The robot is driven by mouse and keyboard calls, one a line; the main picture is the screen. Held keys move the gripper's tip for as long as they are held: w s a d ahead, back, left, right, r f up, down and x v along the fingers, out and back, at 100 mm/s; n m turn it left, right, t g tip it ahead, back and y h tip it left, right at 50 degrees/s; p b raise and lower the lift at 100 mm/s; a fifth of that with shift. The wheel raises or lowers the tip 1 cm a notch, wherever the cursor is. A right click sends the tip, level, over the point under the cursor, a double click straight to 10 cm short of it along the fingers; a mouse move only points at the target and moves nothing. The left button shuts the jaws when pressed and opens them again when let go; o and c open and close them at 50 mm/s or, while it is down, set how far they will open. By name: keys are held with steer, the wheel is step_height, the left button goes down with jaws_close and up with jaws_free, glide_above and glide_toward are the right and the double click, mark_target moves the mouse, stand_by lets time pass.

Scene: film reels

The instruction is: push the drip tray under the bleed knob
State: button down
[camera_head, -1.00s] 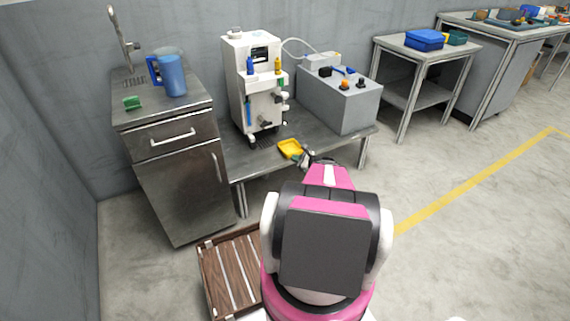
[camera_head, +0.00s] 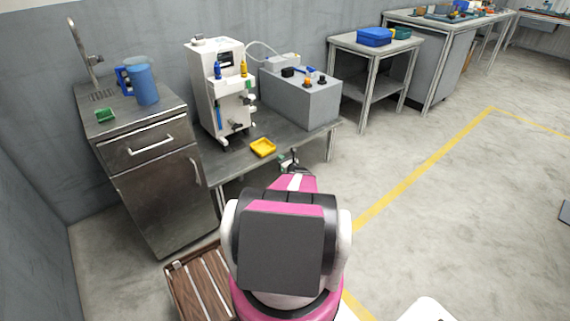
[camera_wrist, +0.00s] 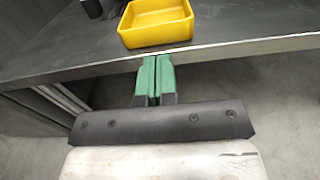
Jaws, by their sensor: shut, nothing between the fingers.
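The yellow drip tray (camera_head: 263,147) lies on the grey low bench in front of the white machine (camera_head: 217,90). In the wrist view the tray (camera_wrist: 157,36) sits near the bench's front edge and looks empty. The machine has several knobs low on its front; I cannot tell which is the bleed knob, and the tray lies out to the right of them. My gripper (camera_wrist: 153,72), with green fingers, is shut and empty. It is at the bench's front edge, just short of the tray and apart from it. In the head view my gripper (camera_head: 285,163) is partly hidden by my arm.
A grey box (camera_head: 303,100) with knobs stands on the bench (camera_head: 285,138) to the right. A metal cabinet (camera_head: 160,185) with a blue jug (camera_head: 145,85) stands at left. A slatted wooden crate (camera_head: 200,288) is on the floor. Open floor lies to the right.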

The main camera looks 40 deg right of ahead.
mark_target(270, 150)
steer(key=w, duration=0.7)
steer(key=shift+a, duration=0.3)
steer(key=shift+w, duration=1.5)
steer(key=shift+a, duration=0.1)
steer(key=shift+s, duration=0.6)
steer(key=s+d, duration=0.1)
steer(key=s, duration=1.1)
steer(key=shift+s, duration=0.4)
steer(key=shift+d, duration=0.1)
